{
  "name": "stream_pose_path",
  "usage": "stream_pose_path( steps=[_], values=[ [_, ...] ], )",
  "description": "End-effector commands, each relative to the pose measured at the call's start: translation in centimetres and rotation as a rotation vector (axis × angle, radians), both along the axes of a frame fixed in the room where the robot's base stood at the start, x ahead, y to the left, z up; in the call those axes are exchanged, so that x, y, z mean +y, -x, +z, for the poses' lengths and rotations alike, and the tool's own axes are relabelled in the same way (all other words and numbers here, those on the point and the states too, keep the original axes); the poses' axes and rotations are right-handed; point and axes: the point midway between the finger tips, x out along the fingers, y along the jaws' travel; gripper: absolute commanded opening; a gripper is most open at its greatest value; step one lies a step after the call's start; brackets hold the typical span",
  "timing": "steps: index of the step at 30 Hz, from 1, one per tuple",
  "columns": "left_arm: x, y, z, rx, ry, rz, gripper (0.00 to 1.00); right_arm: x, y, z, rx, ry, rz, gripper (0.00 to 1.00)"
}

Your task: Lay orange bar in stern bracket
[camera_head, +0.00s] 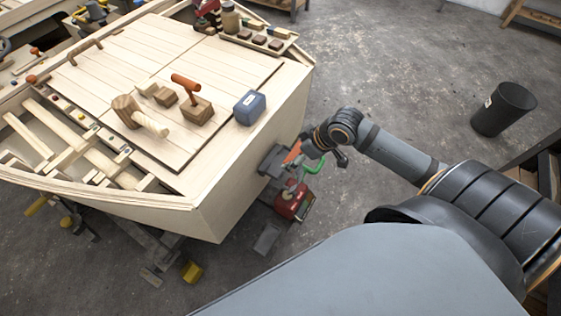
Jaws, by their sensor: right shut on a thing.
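The orange bar (293,152) shows as a short stretch between my right gripper and the hull's stern face. The dark grey stern bracket (270,160) is fixed on that plywood face, near its lower right edge. My right gripper (307,150) is shut on the orange bar, just right of the bracket. The bar's near end is hidden by the gripper. I cannot tell whether the bar touches the bracket or lies inside it. My left gripper is not in view.
The plywood hull (254,174) fills the left. A red object (292,203) and a green curved piece (314,167) are below the gripper. A black bin (502,110) stands on open floor.

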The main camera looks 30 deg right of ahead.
Motion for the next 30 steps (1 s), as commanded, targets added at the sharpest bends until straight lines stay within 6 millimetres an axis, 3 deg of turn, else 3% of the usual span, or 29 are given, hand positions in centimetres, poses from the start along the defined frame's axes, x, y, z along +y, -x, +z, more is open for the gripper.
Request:
stream_pose_path(
  steps=[5, 9, 13, 22, 30],
  values=[
    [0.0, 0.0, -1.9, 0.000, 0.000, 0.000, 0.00, 0.7, -2.7, -1.5, -0.004, -0.010, -0.003, 0.55],
    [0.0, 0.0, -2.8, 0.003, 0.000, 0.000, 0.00, 1.1, -4.5, -3.9, -0.001, -0.008, -0.005, 0.55],
    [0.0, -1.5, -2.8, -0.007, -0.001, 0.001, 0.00, 1.3, -5.9, -5.6, 0.000, -0.002, -0.001, 0.55],
    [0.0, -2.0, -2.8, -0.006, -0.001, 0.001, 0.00, 1.4, -6.8, -6.5, -0.001, 0.000, -0.001, 0.55],
    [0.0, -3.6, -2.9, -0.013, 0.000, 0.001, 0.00, 1.5, -7.0, -10.0, 0.000, 0.002, 0.000, 0.55]
  ],
)
